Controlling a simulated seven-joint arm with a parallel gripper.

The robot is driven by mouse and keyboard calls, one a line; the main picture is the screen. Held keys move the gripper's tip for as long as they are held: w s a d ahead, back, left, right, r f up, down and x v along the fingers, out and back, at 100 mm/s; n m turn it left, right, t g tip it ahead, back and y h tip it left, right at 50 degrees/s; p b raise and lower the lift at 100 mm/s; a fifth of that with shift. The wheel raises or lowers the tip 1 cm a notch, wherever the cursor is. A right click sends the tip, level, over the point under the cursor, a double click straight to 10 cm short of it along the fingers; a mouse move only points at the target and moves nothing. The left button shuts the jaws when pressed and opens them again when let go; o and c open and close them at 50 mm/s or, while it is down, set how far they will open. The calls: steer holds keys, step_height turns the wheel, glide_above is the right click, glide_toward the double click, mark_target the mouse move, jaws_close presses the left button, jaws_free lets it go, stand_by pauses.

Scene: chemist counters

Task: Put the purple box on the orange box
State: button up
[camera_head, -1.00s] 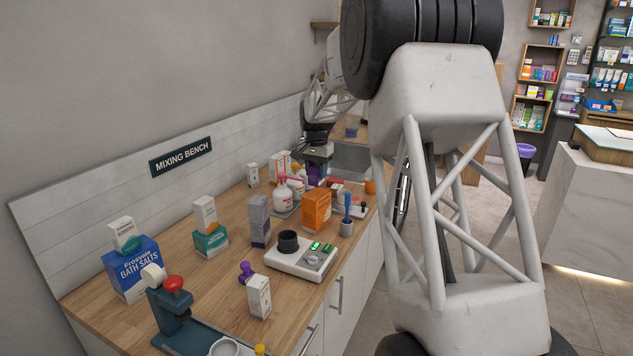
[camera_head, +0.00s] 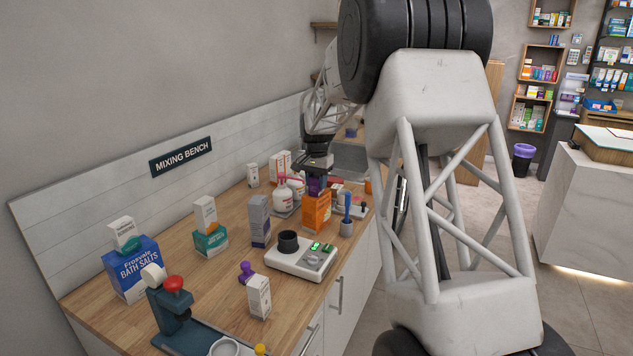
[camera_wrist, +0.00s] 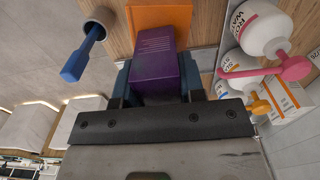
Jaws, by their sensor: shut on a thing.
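The purple box (camera_head: 315,184) is held in my gripper (camera_head: 316,174), right at the top of the orange box (camera_head: 316,212) on the wooden bench. In the wrist view the purple box (camera_wrist: 157,62) sits between my two blue-grey fingers (camera_wrist: 155,82). The orange box (camera_wrist: 158,12) shows behind it there, mostly covered. I cannot tell whether the purple box touches the orange box's top or hovers just above it.
White bottles with pink and orange pump tops (camera_wrist: 258,30) stand close by. A grey cup with a blue-handled tool (camera_head: 347,228) stands right of the orange box. A white scale (camera_head: 300,258) and a grey-blue box (camera_head: 259,220) are nearer. Wooden bench (camera_head: 215,280) is bare in places.

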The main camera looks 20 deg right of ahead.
mark_target(316, 176)
steer(key=o, duration=0.9)
step_height(316, 176, up, 12)
steer(key=shift+r, duration=0.15)
stand_by(0.6)
steer(key=shift+s+a, duration=0.1)
stand_by(0.3)
